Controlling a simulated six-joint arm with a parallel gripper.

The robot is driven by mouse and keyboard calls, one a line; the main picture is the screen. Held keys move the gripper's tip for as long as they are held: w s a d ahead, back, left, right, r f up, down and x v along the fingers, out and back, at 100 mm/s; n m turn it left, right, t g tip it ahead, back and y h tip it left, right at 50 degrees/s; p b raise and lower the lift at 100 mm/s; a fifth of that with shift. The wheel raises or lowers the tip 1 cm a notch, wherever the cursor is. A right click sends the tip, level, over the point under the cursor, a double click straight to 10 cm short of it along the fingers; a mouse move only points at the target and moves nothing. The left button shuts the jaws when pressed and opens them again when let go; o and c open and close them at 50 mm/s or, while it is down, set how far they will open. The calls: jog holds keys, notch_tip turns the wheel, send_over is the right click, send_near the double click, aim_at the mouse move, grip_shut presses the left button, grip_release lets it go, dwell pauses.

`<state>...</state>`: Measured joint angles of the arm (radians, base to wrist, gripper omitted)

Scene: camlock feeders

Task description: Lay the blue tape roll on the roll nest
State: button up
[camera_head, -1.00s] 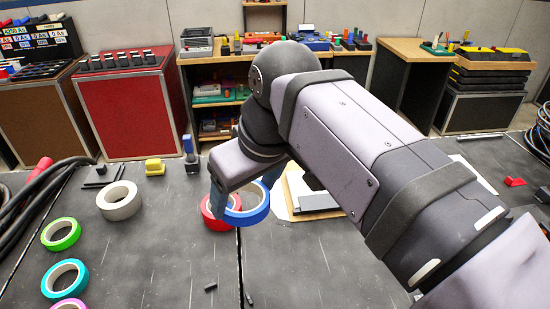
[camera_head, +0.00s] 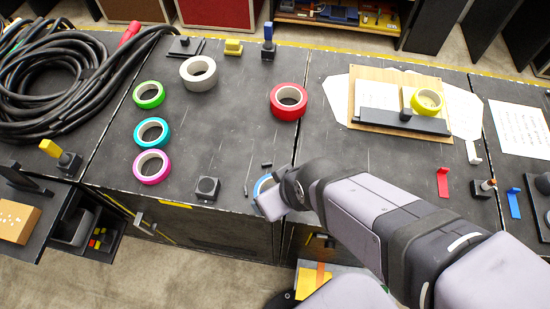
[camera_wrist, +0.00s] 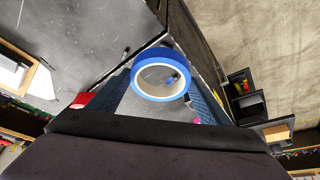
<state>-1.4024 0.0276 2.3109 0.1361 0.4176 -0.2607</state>
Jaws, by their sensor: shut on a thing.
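The blue tape roll (camera_wrist: 160,54) sits between the two blue-grey fingers of my gripper (camera_wrist: 162,78) in the wrist view, and the gripper is shut on it. In the head view only part of the blue roll (camera_head: 261,184) shows beside my gripper (camera_head: 268,202), at the near edge of the dark worktop; the rest is hidden by my arm. No part is clearly recognisable as the roll nest. A wooden board (camera_head: 373,80) at the right bears a dark bar and a yellow roll (camera_head: 427,101).
A red roll (camera_head: 288,102) lies beyond my gripper. White (camera_head: 198,72), green (camera_head: 149,95), teal (camera_head: 151,132) and magenta (camera_head: 151,167) rolls lie to the left. A black block (camera_head: 207,188) stands near the front edge. Coiled cables (camera_head: 60,80) fill the far left.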

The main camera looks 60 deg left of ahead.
jog(key=a, duration=0.1)
jog(key=w+a, duration=0.1)
jog(key=a, duration=0.1)
jog(key=w+a, duration=0.1)
jog(key=a, duration=0.1)
jog(key=shift+f, duration=0.2)
jog(key=shift+f, duration=0.1)
jog(key=shift+f+b, duration=1.75)
jog(key=shift+f, duration=0.25)
jog(key=shift+f, duration=0.1)
jog(key=shift+f+b, duration=0.85)
jog(key=shift+f, duration=0.05)
jog(key=shift+f+b, duration=0.3)
jog(key=shift+f, duration=0.05)
